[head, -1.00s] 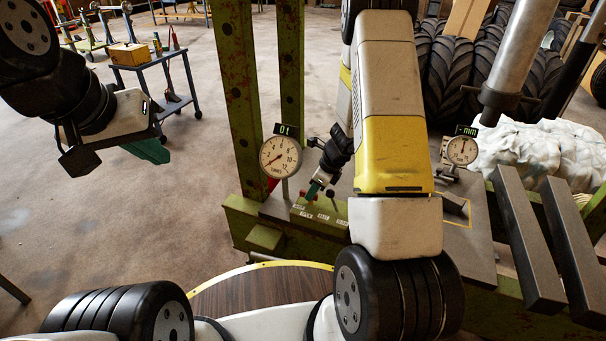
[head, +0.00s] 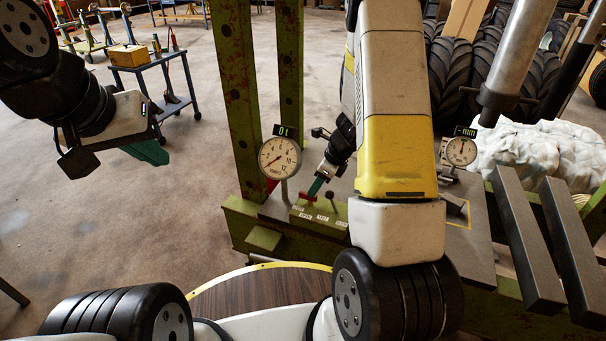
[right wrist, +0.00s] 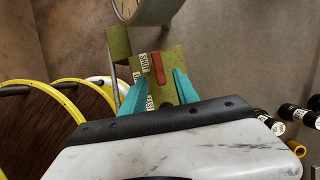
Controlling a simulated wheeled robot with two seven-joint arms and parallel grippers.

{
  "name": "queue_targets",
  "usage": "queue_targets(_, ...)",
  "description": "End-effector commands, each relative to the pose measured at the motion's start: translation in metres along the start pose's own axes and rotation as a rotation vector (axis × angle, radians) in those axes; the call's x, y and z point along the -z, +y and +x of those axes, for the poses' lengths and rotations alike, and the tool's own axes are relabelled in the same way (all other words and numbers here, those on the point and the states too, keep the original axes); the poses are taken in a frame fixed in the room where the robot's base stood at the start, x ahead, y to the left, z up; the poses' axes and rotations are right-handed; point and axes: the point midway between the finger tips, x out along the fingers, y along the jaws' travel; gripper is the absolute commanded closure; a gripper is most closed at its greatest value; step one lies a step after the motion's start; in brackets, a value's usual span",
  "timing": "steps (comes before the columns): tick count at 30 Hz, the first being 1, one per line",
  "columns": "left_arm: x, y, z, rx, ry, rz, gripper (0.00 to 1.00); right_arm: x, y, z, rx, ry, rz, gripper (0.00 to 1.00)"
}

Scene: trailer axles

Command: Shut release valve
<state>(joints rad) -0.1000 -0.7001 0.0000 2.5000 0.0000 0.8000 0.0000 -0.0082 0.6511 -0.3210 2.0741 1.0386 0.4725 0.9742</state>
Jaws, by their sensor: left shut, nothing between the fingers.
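A green valve block (head: 322,216) with white labels stands on the press bench below the round gauge. A red lever (head: 308,197) shows on its left part. In the right wrist view the red lever (right wrist: 158,68) lies on the olive block (right wrist: 174,62), beside white labels, one of which seems to read SHUT. My right gripper (head: 315,187) is just above the lever. Its teal fingers (right wrist: 159,95) are open, with the lever's near end ahead of the gap; contact cannot be told. My left gripper (head: 150,152) is shut and empty, far left over open floor.
The dial gauge (head: 280,158) with a 0 t display rises behind the block. A dark-knobbed lever (head: 329,196) stands to the right of the red one. Green press columns (head: 240,100), a second gauge (head: 461,151) and steel bars (head: 525,240) surround the bench.

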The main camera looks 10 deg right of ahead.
Motion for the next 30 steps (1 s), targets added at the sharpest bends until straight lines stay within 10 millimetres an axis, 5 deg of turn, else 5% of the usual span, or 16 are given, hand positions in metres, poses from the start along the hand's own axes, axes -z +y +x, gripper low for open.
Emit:
queue_targets(7, 0.000, 0.000, 0.000, 0.000, 0.000, 0.000, 1.00, -0.001, 0.000, -0.033, 0.000, -0.001, 0.000, 0.64)
queue_targets(21, 0.000, 0.000, 0.000, 0.000, 0.000, 0.000, 1.00, -0.006, 0.003, -0.045, 0.001, -0.012, -0.035, 0.64)
queue_targets(26, 0.000, 0.000, 0.000, 0.000, 0.000, 0.000, 1.00, -0.037, 0.022, -0.091, 0.013, -0.066, -0.275, 0.64)
queue_targets(30, 0.000, 0.000, 0.000, 0.000, 0.000, 0.000, 1.00, -0.067, 0.056, -0.151, 0.045, -0.112, -0.633, 0.64)
